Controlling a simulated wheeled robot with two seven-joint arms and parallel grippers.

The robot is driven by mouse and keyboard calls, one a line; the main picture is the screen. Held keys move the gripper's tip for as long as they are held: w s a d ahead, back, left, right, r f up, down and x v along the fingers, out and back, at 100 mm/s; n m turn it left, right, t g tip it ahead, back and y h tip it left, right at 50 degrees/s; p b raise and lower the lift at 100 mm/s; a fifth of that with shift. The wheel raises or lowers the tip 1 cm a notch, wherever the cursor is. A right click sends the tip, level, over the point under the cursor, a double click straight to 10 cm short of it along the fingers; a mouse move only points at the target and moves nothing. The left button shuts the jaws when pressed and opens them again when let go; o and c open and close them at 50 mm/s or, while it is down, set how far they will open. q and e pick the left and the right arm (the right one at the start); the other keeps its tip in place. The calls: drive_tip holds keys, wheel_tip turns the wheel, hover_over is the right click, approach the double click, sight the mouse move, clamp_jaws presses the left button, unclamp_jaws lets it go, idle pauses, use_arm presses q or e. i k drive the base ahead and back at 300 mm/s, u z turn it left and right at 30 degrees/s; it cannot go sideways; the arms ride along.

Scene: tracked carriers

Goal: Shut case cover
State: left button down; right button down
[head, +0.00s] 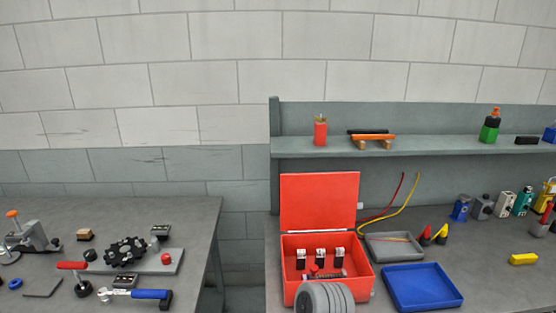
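A red case (287,292) stands on the right-hand workbench, near its left end. Its red cover (318,202) is open and stands upright at the back of the case. Inside the case are three black-and-white blocks (320,257) in a row, with a small red part in front of them. A grey ribbed cylindrical thing (324,297) covers part of the case's front at the bottom edge of the picture; I cannot tell what it is. Neither of my grippers is clearly in view.
A blue tray (422,287) and a grey tray (393,247) lie right of the case. Red and yellow cables (405,204) rise behind it. A shelf (440,147) runs above. The left bench (130,211) holds clamps and a gear plate, with a gap between benches.

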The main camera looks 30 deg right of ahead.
sight(324, 202)
drive_tip(key=u, duration=2.45)
drive_tip(key=k, duration=2.7)
drive_tip(key=z, duration=1.35)
